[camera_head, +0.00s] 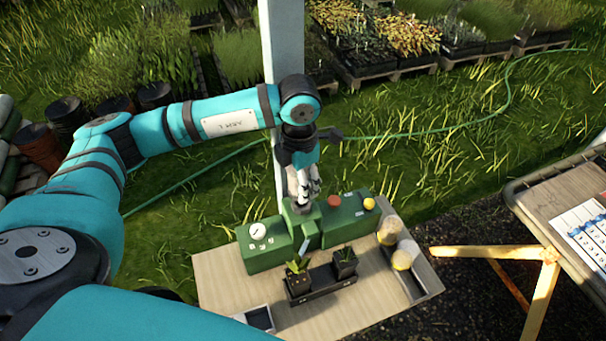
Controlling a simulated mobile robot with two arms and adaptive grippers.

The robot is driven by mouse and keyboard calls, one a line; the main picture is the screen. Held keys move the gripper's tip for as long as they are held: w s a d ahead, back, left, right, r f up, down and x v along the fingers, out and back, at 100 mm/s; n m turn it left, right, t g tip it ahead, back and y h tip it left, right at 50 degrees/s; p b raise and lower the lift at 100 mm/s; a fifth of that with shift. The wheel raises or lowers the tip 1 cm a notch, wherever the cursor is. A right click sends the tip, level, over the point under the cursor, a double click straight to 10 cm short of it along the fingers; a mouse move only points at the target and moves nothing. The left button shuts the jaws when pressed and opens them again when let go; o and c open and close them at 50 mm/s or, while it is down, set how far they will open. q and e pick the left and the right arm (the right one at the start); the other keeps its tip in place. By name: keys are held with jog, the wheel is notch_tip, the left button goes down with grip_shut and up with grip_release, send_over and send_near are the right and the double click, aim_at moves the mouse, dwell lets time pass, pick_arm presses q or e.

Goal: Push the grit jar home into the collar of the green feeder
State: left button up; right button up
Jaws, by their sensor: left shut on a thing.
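The green feeder (268,246) stands along the back of the bench, with a round white gauge on its left part and a red and a yellow knob on its right part. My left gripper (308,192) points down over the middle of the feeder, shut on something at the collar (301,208). The held thing looks like the grit jar, but the fingers hide most of it. I cannot tell how deep it sits in the collar. My right gripper is not in view.
Two pale round-topped jars (390,231) stand in a tray at the bench's right end. A black tray (320,283) with two potted seedlings lies in front of the feeder. A white post (283,50) rises behind. A wooden trestle (541,290) stands at right.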

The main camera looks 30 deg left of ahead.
pick_arm(q)
jog(key=shift+f, duration=0.25)
jog(key=shift+w+f, duration=0.1)
jog(key=shift+f, duration=0.15)
jog(key=shift+w+f+b, duration=0.2)
jog(key=shift+f+b, duration=0.25)
jog(key=shift+f, duration=0.75)
jog(key=shift+f+b, duration=0.2)
jog(key=shift+b, duration=0.25)
jog(key=shift+f+b, duration=0.45)
jog(key=shift+b, duration=0.05)
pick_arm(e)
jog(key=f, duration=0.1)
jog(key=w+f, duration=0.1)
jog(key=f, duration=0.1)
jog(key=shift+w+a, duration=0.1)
pick_arm(q)
jog(key=shift+f+b, duration=0.2)
jog(key=shift+b, duration=0.15)
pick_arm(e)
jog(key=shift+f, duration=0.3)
